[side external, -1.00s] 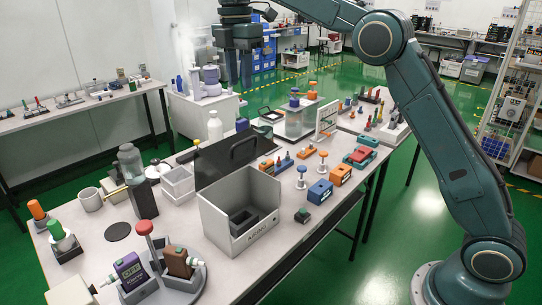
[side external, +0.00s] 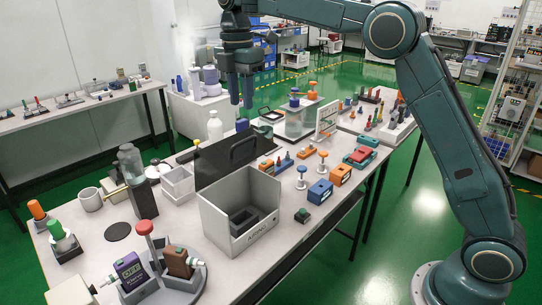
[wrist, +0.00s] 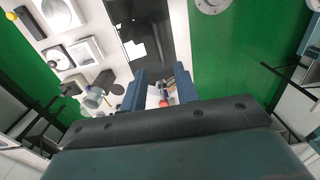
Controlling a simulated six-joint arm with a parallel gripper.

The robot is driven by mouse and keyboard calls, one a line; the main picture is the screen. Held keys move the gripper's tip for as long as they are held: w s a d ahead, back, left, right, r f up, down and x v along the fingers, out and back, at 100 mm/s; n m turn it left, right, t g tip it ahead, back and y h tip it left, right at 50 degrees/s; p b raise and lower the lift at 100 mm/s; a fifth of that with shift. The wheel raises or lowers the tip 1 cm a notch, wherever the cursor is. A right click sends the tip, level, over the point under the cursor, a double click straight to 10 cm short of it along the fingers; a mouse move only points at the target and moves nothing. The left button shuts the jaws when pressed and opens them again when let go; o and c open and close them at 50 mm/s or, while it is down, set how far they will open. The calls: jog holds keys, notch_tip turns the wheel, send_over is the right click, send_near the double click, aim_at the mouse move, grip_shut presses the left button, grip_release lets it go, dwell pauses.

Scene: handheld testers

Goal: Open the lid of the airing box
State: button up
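The airing box (side external: 231,228) is a grey open-topped box with lettering on its front, standing on the near table. Its inside shows, with a dark block in it. Its dark lid (side external: 215,164) is raised and leans up at the box's back edge, with a black handle (side external: 245,149) at its top. My gripper (side external: 241,92) hangs above and behind the lid, fingers down, apart from it. In the wrist view the fingers (wrist: 160,90) are spread with a gap, holding nothing. A dark panel (wrist: 140,30) shows beyond them; I cannot tell for certain that it is the lid.
Left of the box stand a white tray (side external: 178,184), a dark bottle holder (side external: 143,200) and a red-topped post (side external: 144,228). A blue block (side external: 320,192) and an orange block (side external: 341,175) stand right. A white bottle (side external: 215,126) stands behind the lid.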

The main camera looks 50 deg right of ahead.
aim_at(245, 140)
jog(key=shift+s+f, duration=0.2)
jog(key=shift+f, duration=4.35)
grip_shut()
